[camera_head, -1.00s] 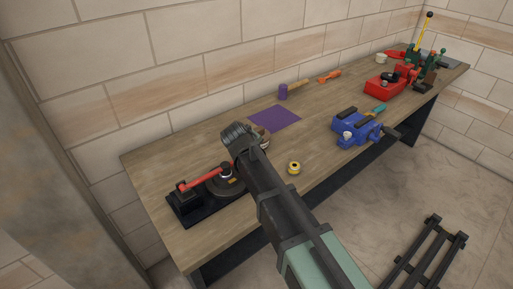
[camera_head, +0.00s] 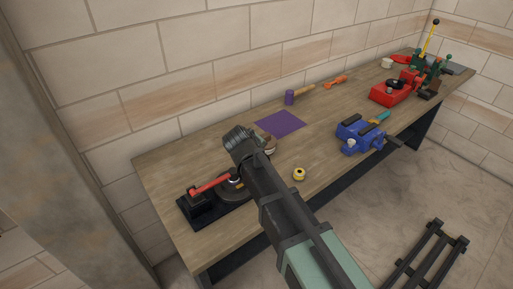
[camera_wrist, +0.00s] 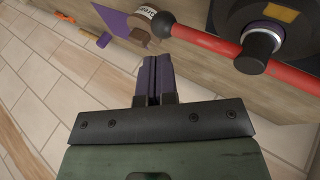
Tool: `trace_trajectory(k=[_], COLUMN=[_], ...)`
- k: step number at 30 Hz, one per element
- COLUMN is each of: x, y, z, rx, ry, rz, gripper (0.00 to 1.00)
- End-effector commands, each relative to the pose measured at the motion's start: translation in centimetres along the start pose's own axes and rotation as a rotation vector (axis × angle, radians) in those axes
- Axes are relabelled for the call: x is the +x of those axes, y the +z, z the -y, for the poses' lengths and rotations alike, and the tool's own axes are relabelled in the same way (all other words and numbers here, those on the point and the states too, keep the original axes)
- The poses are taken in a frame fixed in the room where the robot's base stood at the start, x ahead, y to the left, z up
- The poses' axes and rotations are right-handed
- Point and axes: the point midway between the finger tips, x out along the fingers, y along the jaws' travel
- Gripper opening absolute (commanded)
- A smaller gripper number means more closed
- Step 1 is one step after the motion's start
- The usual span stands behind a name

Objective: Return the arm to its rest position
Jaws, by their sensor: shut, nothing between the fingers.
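My arm reaches up over the front of the workbench (camera_head: 170,163) in the head view, its end above the left part of the bench. The fingers are hidden there. In the wrist view my gripper (camera_wrist: 156,88) shows two dark fingers pressed together, shut, with nothing between them. The fingers are near a red-handled tool (camera_wrist: 205,38) on a black base, apart from it as far as I can tell. The same red-handled tool (camera_head: 209,186) is at the bench's left end in the head view.
A purple mat (camera_head: 281,123), a yellow roll (camera_head: 299,174), a purple-headed mallet (camera_head: 290,97), a blue vise (camera_head: 360,137) and a red machine (camera_head: 392,93) stand on the bench. A brick wall rises behind. A dark rack (camera_head: 432,255) stands on the floor at right.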

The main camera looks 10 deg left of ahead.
Motion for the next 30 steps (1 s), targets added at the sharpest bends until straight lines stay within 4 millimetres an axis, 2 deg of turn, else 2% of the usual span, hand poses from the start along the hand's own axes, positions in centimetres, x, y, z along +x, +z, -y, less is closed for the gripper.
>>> trace_trajectory(k=[1,3,6,9,17,20,21,23,26,27,30], x=[-2.9,-4.9,-6.9,-7.8,-7.6,-8.0,-8.4,-8.0,-7.0,-6.7,-6.2], y=[-0.2,-0.2,-0.2,-0.1,0.0,1.7,3.3,7.3,15.3,18.8,26.4], z=[-1.0,-1.2,-1.3,-1.1,-0.8,0.4,1.4,1.6,0.8,0.3,-1.0], rx=[-0.002,-0.002,-0.002,-0.002,0.005,0.060,0.094,0.185,0.381,0.470,0.679], ry=[0.000,0.000,0.001,0.001,0.001,-0.065,-0.114,-0.193,-0.323,-0.373,-0.467], rz=[-0.001,0.000,0.000,-0.001,0.003,0.063,0.100,0.183,0.336,0.393,0.498], gripper=[0.00,0.00,0.00,0.00,0.00,0.00,0.00,0.00,0.00,0.00,0.00])
